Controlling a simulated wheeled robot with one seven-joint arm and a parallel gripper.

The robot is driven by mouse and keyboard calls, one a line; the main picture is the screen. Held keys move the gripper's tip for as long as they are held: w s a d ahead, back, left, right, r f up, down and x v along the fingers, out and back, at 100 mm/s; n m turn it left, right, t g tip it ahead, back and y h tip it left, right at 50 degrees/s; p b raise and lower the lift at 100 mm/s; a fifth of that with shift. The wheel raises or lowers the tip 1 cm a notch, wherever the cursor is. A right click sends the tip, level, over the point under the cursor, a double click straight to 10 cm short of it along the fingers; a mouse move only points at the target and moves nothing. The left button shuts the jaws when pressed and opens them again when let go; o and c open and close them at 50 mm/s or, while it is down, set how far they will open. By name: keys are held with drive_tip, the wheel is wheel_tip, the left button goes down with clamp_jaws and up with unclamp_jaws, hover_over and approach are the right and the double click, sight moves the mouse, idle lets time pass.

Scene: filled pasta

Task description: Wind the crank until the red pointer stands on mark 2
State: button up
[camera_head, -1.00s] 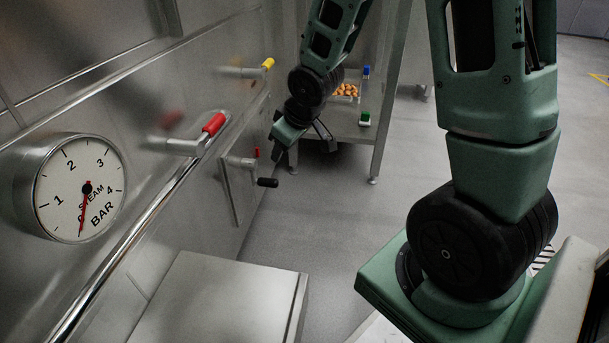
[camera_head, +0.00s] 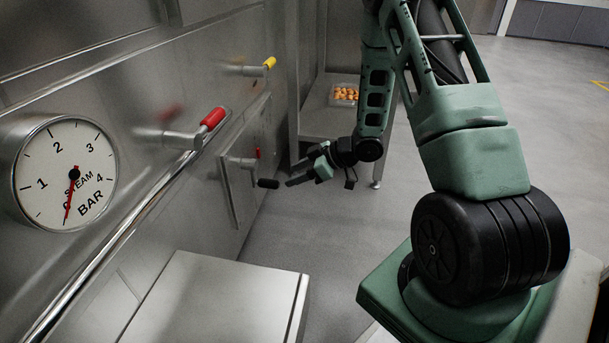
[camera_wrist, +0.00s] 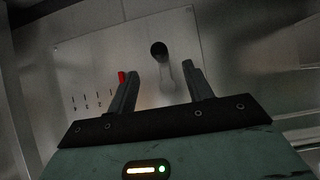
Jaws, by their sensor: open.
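The crank (camera_head: 268,183) has a black grip and a metal arm on a steel panel on the left wall. In the wrist view its round dark grip end (camera_wrist: 158,49) faces me, between and beyond the fingertips. The small red pointer (camera_head: 258,153) sits above the crank. In the wrist view the pointer (camera_wrist: 122,77) shows beside the left finger, to the right of a row of marks (camera_wrist: 92,100); the numerals are too small to read. My gripper (camera_head: 298,180) is open and empty, just right of the crank, its fingers towards the panel; it also shows in the wrist view (camera_wrist: 160,70).
A steam gauge (camera_head: 66,173) with its own red needle is on the wall at left. A red-handled lever (camera_head: 212,118) and a yellow-tipped lever (camera_head: 269,62) stick out nearby. A steel box top (camera_head: 215,290) stands in front. A rack holds a tray (camera_head: 345,94) of filled pasta.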

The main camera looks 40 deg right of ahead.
sight(278, 181)
drive_tip(key=b+x, duration=0.3)
drive_tip(key=x, duration=0.1)
drive_tip(key=shift+f, duration=0.25)
drive_tip(key=shift+w+a, duration=0.3)
drive_tip(key=shift+b+x, duration=0.35)
drive_tip(key=shift+x, duration=1.8)
drive_tip(key=c, duration=0.9)
